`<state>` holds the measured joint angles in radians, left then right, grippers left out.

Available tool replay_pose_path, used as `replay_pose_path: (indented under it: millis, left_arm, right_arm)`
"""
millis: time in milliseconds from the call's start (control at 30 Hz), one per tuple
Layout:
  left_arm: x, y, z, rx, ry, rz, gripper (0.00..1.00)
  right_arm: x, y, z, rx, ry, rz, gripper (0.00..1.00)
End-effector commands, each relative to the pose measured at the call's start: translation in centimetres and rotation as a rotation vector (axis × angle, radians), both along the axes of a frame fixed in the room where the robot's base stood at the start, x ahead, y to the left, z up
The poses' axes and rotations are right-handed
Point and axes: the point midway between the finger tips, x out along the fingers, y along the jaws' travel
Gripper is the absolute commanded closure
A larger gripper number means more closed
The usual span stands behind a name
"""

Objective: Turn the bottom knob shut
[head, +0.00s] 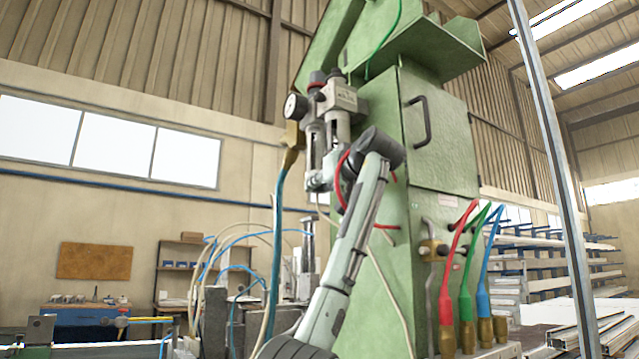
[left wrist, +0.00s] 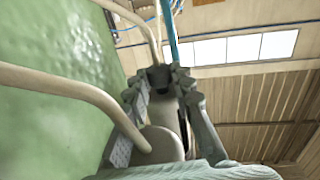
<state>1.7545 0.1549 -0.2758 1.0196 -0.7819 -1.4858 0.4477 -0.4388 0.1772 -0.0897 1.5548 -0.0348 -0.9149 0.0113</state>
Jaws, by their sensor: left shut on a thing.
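The air service unit (head: 338,97) with its round gauge (head: 296,107) and red top knob (head: 317,79) is fixed to the green machine. Two bowls (head: 314,145) hang below it. In the head view, my left arm rises from below, and its gripper is small and partly hidden near the bowls' lower ends. In the left wrist view, the fingers of my left gripper (left wrist: 157,82) stand on both sides of a small dark knob (left wrist: 158,76) and are shut on it. I cannot tell the knob's turn angle. My right gripper is not in view.
The green machine (head: 438,150) stands close on the right, with a black handle (head: 418,121) and red, green and blue hoses (head: 465,270). Beige pipes (left wrist: 60,85) pass near the gripper. A blue hose (head: 275,235) hangs left of the unit. A steel post (head: 555,170) stands farther right.

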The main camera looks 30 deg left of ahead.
Motion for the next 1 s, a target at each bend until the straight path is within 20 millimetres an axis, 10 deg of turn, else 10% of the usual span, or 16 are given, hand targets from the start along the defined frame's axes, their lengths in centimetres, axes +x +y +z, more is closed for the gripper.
replay_pose_path:
  millis: [500,533,667,1000]
  left_arm:
    - [0.07,-0.02,-0.14,-0.002,0.003,0.019,1.0]
    - [0.07,-0.02,-0.14,-0.003,0.003,0.019,0.75]
    - [0.08,-0.01,-0.12,-0.002,0.003,0.019,0.58]
    - [0.0,-0.14,-0.05,-0.001,0.001,0.018,0.55]
  right_arm:
    - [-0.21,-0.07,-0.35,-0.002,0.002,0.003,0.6]
    - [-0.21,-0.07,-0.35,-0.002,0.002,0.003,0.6]
    - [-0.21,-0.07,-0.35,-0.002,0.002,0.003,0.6]
    - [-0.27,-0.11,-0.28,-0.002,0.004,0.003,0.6]
